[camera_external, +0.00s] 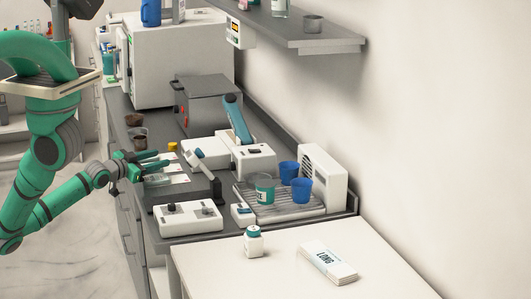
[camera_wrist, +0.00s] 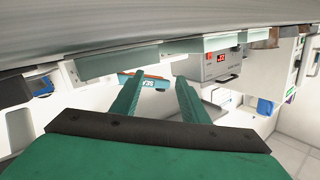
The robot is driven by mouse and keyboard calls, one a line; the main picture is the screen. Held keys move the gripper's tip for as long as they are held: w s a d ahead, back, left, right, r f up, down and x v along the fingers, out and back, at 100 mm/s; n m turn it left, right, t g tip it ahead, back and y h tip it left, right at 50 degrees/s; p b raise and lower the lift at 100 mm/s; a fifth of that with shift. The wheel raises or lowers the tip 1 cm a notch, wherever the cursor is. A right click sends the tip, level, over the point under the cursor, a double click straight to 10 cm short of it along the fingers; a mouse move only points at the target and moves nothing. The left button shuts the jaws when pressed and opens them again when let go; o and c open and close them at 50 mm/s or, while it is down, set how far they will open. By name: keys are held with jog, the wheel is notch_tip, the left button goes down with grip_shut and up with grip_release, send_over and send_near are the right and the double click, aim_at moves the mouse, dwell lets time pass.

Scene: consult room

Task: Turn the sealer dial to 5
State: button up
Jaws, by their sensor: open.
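The sealer (camera_external: 250,162) looks to be the white unit with a raised blue lever arm (camera_external: 236,118), standing on the grey counter. Its dial is too small to make out, and its setting cannot be read. In the wrist view a blue part with lettering (camera_wrist: 145,83) shows between and beyond my fingers; it is probably the sealer's arm. My gripper (camera_external: 165,167) is over the left part of the counter, to the left of the sealer and apart from it. In the wrist view my gripper (camera_wrist: 160,77) has its two green fingers spread with nothing between them.
A white box with dark knobs (camera_external: 188,217) sits at the counter's front. A grey tray (camera_external: 275,211) holds several cups, one a blue cup (camera_external: 301,190). A grey metal box (camera_external: 208,103) stands behind the sealer. A shelf (camera_external: 290,35) overhangs the back. A white table (camera_external: 290,255) is in front.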

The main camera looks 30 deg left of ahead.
aim_at(230, 166)
jog(key=d+m+g+h, duration=0.1)
jog(key=d+m, duration=0.2)
jog(key=d, duration=0.2)
jog(key=s+d+r+m+g+h, duration=0.1)
jog(key=d+m, duration=0.2)
jog(key=d, duration=0.3)
jog(key=s+d+r+m+g+h, duration=0.1)
jog(key=d+m, duration=0.2)
jog(key=d, duration=0.2)
jog(key=shift+d+r+m+g+h, duration=0.1)
jog(key=shift+d+m+g+h, duration=0.05)
jog(key=shift+m+g+h, duration=0.2)
jog(key=shift+w+d, duration=0.25)
jog(key=shift+d, duration=0.1)
jog(key=x, duration=1)
jog(key=shift+a, duration=0.1)
grip_shut()
grip_release()
jog(key=v, duration=1)
jog(key=shift+s+a, duration=0.2)
jog(key=shift+s, duration=0.15)
